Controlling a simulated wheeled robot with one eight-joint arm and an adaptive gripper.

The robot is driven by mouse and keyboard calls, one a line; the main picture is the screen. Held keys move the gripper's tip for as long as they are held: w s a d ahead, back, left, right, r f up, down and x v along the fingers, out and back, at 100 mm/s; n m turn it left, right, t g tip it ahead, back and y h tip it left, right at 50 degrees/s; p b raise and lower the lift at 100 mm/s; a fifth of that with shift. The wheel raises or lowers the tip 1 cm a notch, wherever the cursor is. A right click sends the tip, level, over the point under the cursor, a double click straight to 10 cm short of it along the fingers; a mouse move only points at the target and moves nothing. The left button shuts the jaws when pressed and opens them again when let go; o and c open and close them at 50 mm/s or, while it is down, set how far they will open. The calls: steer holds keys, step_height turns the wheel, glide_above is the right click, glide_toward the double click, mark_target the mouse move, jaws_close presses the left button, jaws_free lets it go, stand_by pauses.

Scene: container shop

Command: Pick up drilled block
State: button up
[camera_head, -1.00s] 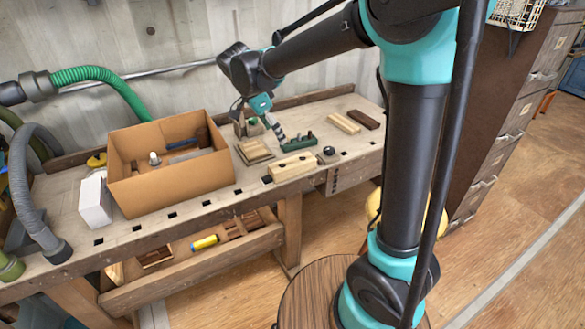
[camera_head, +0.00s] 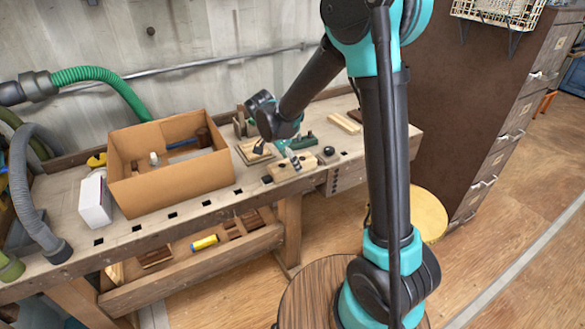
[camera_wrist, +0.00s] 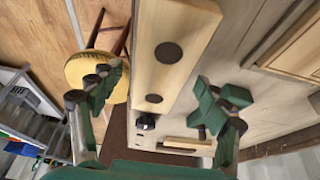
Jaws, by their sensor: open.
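The drilled block (camera_head: 308,159) is a pale wooden bar with dark round holes, lying near the front edge of the workbench. My gripper (camera_head: 292,158) is low over its middle and hides part of it. In the wrist view, the block (camera_wrist: 172,52) runs between the two spread green fingers of my gripper (camera_wrist: 158,92), with two dark holes showing. The fingers stand apart on either side of it, with a wider gap visible on the right. I cannot tell exactly how far down the fingers reach beside it.
A cardboard box (camera_head: 175,182) with tools stands left on the bench. A black knob (camera_head: 329,150) is close on the right, and a pale strip (camera_head: 344,122) lies farther back.

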steer(key=shift+x, duration=0.9)
steer(key=c, duration=1.5)
steer(key=shift+r, duration=0.15)
